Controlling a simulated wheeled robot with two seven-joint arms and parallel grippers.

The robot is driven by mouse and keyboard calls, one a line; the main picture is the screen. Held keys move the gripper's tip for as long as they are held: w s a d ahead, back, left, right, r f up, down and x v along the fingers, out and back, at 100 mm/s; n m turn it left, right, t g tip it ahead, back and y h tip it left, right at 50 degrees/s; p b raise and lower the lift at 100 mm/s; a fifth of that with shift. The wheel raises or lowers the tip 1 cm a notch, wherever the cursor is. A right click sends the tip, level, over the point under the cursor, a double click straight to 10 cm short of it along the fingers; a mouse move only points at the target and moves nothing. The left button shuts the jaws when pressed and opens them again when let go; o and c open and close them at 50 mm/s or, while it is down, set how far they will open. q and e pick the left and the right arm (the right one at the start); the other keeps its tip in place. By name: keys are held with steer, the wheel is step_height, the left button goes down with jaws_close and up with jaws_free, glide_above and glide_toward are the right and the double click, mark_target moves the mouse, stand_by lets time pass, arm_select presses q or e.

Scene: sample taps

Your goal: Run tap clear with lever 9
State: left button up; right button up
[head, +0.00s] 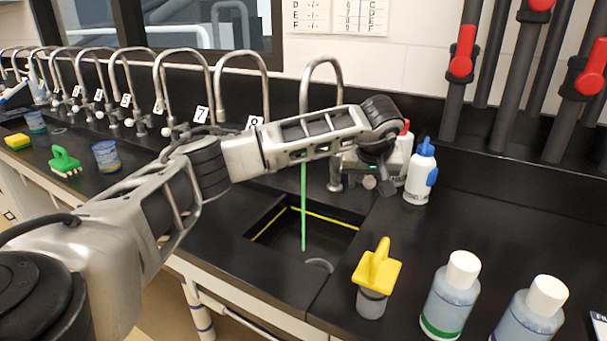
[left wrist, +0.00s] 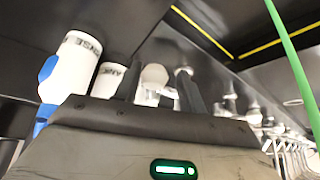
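A tall gooseneck tap (head: 321,62) stands behind the sink (head: 275,250). A thin green stream (head: 303,215) falls from it into the basin; the stream also shows in the left wrist view (left wrist: 291,66). No number 9 card is readable; my arm covers that part. My left gripper (head: 345,172) is low behind the sink at the tap's base, partly hidden by my wrist. In the left wrist view its dark fingers (left wrist: 158,88) stand apart, with a pale rounded fitting (left wrist: 154,75) showing between them. I cannot tell whether they touch it. My right gripper is not in view.
A white bottle with a blue cap (head: 420,172) stands close right of the gripper. A yellow-handled brush (head: 377,265) and capped bottles (head: 451,295) stand at the front right. More numbered taps (head: 180,65) line the left. Red-handled pipes (head: 463,52) rise at the back right.

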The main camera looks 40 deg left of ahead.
arm_select(q)
steer(key=s+r+p, duration=0.4)
steer(key=r+p, duration=0.1)
steer(key=r, duration=0.1)
steer(key=shift+s+p, duration=0.25)
steer(key=shift+p, duration=0.05)
stand_by(0.5)
steer(key=shift+a, duration=0.1)
stand_by(0.4)
